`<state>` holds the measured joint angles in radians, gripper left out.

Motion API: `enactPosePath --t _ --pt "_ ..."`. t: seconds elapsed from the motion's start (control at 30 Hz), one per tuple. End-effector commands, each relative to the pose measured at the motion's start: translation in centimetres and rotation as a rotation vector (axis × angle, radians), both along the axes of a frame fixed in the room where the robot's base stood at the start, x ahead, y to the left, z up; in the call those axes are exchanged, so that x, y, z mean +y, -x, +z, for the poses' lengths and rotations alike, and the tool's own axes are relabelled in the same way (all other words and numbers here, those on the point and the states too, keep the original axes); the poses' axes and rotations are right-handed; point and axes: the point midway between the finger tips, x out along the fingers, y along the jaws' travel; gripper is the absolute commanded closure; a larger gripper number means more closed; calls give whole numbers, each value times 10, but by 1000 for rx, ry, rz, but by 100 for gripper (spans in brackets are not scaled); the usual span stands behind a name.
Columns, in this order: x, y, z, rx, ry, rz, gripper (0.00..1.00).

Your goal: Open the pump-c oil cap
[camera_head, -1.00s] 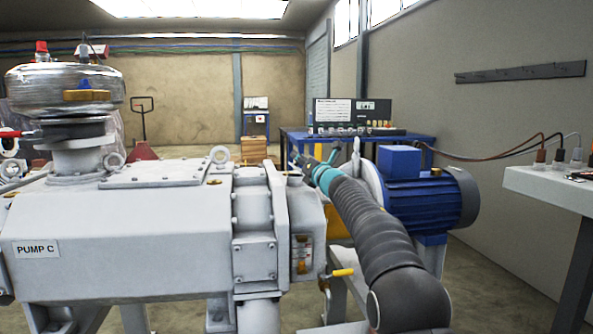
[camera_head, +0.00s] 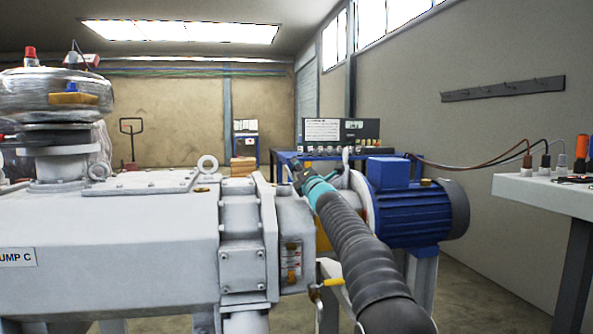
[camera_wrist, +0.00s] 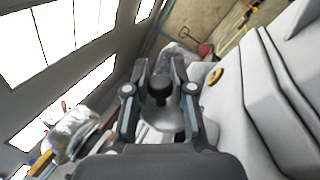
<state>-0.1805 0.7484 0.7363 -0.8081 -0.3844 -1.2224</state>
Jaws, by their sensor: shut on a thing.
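Pump C (camera_head: 120,230), a big light-grey machine with a name label at its left, fills the left and middle of the head view. My gripper (camera_head: 297,168) is above the top of its right end block, beside the blue motor (camera_head: 415,205). In the wrist view, my gripper (camera_wrist: 160,75) is shut on a dark round knob, the oil cap (camera_wrist: 160,90). A pale round surface shows just beneath the cap. I cannot tell whether the cap is seated on its port or clear of it. The pump's grey casing (camera_wrist: 245,110) also fills the right of the wrist view.
A small brass plug (camera_wrist: 215,77) sits on the casing near my gripper. A lifting eye (camera_head: 207,165) stands on the pump's top. A yellow-handled valve (camera_head: 332,283) sticks out low on the right. A white bench (camera_head: 540,188) stands at the far right, with free floor before it.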

Motion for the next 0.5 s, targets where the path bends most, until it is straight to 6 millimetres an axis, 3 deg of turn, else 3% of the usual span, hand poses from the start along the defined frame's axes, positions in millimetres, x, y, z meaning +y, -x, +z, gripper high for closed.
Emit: enactPosePath --t 0.27,0.3,0.37,0.4,0.5 --pt "0 0 1 -1 0 0 100" --pt "0 0 1 -1 0 0 74" --pt "0 0 1 -1 0 0 59" --pt "0 0 1 -1 1 0 52" --pt "0 0 1 0 1 0 52"
